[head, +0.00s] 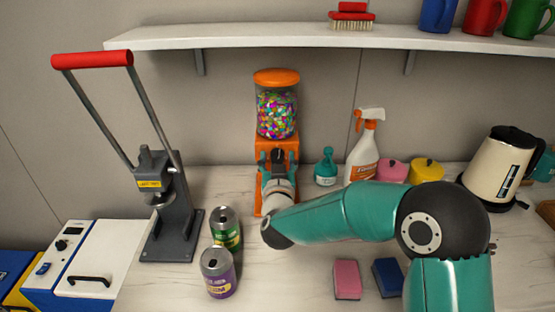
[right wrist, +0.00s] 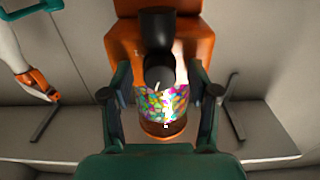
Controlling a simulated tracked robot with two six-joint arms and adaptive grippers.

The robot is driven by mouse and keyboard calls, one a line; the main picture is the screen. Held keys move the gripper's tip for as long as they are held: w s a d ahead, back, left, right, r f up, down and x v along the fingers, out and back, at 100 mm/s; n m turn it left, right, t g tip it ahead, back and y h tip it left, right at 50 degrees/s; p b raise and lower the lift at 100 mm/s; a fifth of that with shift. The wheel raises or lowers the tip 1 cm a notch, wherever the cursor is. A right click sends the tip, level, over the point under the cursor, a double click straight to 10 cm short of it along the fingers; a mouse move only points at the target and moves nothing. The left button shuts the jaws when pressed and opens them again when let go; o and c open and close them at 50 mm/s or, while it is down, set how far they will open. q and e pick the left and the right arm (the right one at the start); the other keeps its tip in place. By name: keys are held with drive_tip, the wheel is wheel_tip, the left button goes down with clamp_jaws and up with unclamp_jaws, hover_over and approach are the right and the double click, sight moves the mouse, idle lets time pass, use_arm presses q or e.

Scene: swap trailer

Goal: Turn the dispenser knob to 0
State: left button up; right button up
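The orange dispenser (head: 277,78) stands against the back wall, its clear jar full of colourful candies. Its black knob (head: 277,155) is on the front of the orange body, mostly hidden by my gripper. My right gripper (head: 277,162) is in front of the dispenser at knob height. In the right wrist view, which shows the dispenser upside down, the dark knob (right wrist: 158,72) lies between the two teal fingers of the gripper (right wrist: 160,93). The fingers are spread wide, with a gap on each side of the knob. Knob markings are not readable. My left gripper is not in view.
A green can (head: 226,230) and a purple can (head: 217,273) stand left of my right forearm. A grey lever press (head: 168,220) is further left. A teal bottle (head: 326,168) and spray bottle (head: 362,155) stand right of the dispenser. A shelf (head: 300,37) runs above.

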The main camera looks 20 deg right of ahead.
drive_tip(key=c, duration=1)
drive_tip(key=shift+n, duration=2.1)
drive_tip(key=shift+c, duration=0.2)
drive_tip(key=o, duration=1.1)
drive_tip(key=shift+o, duration=0.2)
drive_tip(key=shift+a, duration=0.1)
drive_tip(key=v, duration=1.2)
